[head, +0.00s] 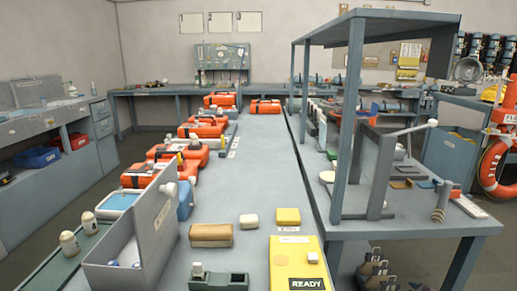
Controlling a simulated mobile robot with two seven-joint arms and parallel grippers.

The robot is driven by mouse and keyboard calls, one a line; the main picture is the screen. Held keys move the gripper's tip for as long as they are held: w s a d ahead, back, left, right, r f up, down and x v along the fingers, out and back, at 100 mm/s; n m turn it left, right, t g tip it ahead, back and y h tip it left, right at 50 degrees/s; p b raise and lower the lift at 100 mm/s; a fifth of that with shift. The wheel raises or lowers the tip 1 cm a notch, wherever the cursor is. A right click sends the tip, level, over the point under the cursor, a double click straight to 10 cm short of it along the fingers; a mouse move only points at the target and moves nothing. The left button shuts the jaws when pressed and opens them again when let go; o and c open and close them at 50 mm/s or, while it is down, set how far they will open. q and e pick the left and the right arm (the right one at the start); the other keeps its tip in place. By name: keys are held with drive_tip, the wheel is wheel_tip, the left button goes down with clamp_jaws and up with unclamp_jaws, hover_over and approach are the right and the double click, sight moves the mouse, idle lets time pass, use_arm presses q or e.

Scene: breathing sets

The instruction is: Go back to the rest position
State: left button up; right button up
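Neither of my grippers nor my arms shows in the head view. A long grey table (262,170) runs away from me down the middle.
A grey open bin (150,235) stands at the near left. Several orange sets (178,153) line the table's left side. A tall grey frame (355,110) stands on the right-hand bench (420,222). An orange life ring (491,168) hangs far right. The table's middle strip is clear.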

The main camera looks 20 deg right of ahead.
drive_tip(key=s+a+f+m+y, duration=0.1)
drive_tip(key=s+a+f, duration=0.2)
drive_tip(key=s+a, duration=0.35)
drive_tip(key=s+a+f+m+g+y, duration=0.1)
drive_tip(key=s+a+f, duration=0.1)
drive_tip(key=s+a, duration=0.45)
drive_tip(key=s+a+f+m+y, duration=0.1)
drive_tip(key=s+a+f, duration=0.2)
drive_tip(key=s+a, duration=0.3)
drive_tip(key=s+a+r+m, duration=0.2)
drive_tip(key=s+a+r, duration=0.4)
drive_tip(key=a, duration=0.4)
use_arm(q)
wheel_tip(320, 180, up, 8)
drive_tip(key=t+p, duration=0.1)
drive_tip(key=p, duration=0.8)
drive_tip(key=shift+f, duration=0.2)
use_arm(e)
wheel_tip(320, 180, up, 7)
drive_tip(key=s+m+t, duration=0.1)
drive_tip(key=shift+a+r+y, duration=0.2)
drive_tip(key=shift+a+y, duration=0.1)
use_arm(q)
drive_tip(key=shift+w+a+r, duration=0.1)
drive_tip(key=shift+w+r, duration=0.1)
drive_tip(key=shift+r, duration=0.05)
